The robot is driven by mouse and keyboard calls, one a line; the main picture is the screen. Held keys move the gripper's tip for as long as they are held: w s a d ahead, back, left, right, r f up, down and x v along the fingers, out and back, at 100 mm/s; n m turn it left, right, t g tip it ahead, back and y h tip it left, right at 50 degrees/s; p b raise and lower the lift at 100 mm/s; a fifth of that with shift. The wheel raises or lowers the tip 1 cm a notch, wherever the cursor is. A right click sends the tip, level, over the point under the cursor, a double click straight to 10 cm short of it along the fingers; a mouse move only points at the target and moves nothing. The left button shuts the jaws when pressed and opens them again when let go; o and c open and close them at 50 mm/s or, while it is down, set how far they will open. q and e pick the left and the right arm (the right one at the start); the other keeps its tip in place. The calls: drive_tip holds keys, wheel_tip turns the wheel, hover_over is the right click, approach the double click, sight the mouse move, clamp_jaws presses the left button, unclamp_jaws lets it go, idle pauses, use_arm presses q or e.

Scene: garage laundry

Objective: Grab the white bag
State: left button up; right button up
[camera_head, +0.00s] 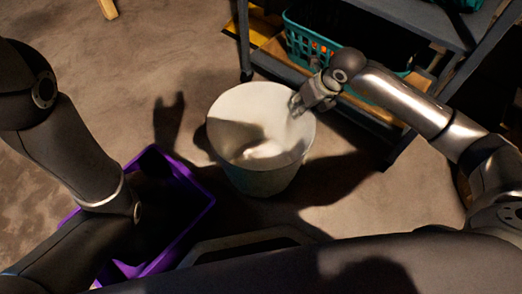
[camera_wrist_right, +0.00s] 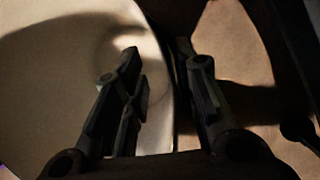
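A white, round, open-topped container (camera_head: 254,178) stands upright on the floor in the middle of the head view; it looks like a bin or stiff bag and appears empty. My right gripper (camera_head: 297,104) is at its right rim. In the right wrist view the pale inner wall of the white container (camera_wrist_right: 60,80) fills the left side. The fingers of my right gripper (camera_wrist_right: 160,85) are apart, one over the inside and one over the outside, with the rim showing between them. Contact cannot be told. My left arm shows at left, but its gripper does not.
A purple crate (camera_head: 197,211) lies on the floor at lower left, partly behind my left arm. A grey shelf cart (camera_head: 402,22) with a teal basket (camera_head: 301,42) stands behind and right of the container. Brown floor (camera_head: 110,70) is open at upper left.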

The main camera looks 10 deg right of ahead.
drive_tip(key=shift+f, duration=0.15)
drive_tip(key=c, duration=0.6)
clamp_jaws()
